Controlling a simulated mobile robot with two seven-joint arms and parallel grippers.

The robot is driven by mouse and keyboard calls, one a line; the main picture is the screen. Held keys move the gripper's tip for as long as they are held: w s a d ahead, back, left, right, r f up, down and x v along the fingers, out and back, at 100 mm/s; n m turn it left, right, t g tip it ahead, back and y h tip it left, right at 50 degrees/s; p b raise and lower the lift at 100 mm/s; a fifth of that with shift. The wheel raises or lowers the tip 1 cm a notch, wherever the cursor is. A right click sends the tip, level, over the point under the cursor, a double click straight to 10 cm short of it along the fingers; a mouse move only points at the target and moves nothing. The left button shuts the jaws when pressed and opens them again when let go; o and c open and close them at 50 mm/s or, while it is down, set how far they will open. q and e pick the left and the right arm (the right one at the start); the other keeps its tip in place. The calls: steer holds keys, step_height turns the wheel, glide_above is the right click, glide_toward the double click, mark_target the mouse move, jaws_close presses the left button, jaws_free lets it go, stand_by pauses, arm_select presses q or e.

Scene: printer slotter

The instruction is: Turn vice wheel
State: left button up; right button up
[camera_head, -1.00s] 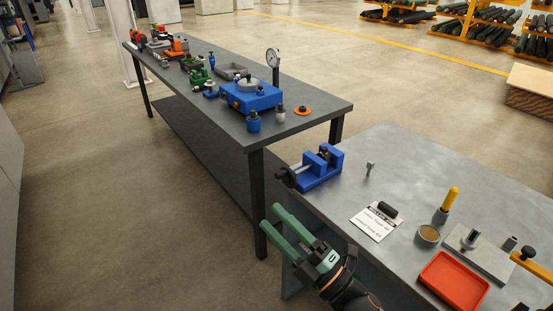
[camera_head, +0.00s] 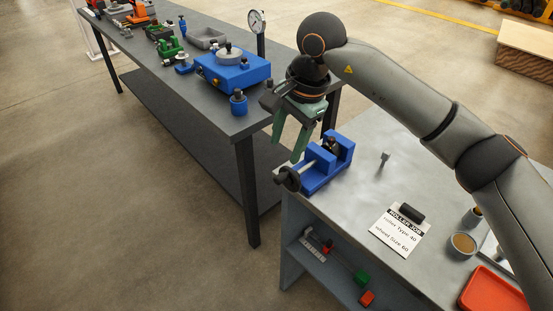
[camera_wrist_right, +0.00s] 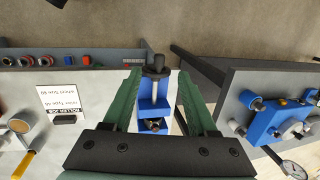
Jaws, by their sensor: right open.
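The blue vice (camera_head: 338,165) stands at the left corner of the near grey table, and it also shows in the right wrist view (camera_wrist_right: 153,108). Its dark vice wheel (camera_head: 288,179) sticks out on a shaft past the table edge; in the right wrist view the wheel (camera_wrist_right: 155,65) appears between the fingers. My right gripper (camera_head: 287,150) is open and empty, green fingers pointing down, just above the wheel and the vice's near end. In the right wrist view my right gripper (camera_wrist_right: 161,80) has its fingers apart, with no visible contact. My left gripper is out of view.
A roller job card (camera_head: 400,230), a small metal peg (camera_head: 384,158), a round cup (camera_head: 463,244) and a red tray (camera_head: 492,291) are on the near table. A second table (camera_head: 232,118) with a blue fixture (camera_head: 232,73) stands behind the gripper. A shelf below holds small parts.

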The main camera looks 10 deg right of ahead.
mark_target(283, 174)
steer(key=shift+h, duration=0.5)
steer(key=w+f, duration=0.1)
steer(key=f, duration=0.2)
steer(key=w+f+p, duration=0.1)
steer(key=f, duration=0.3)
steer(key=w+f, duration=0.1)
steer(key=f, duration=0.3)
steer(key=shift+f, duration=0.1)
jaws_close()
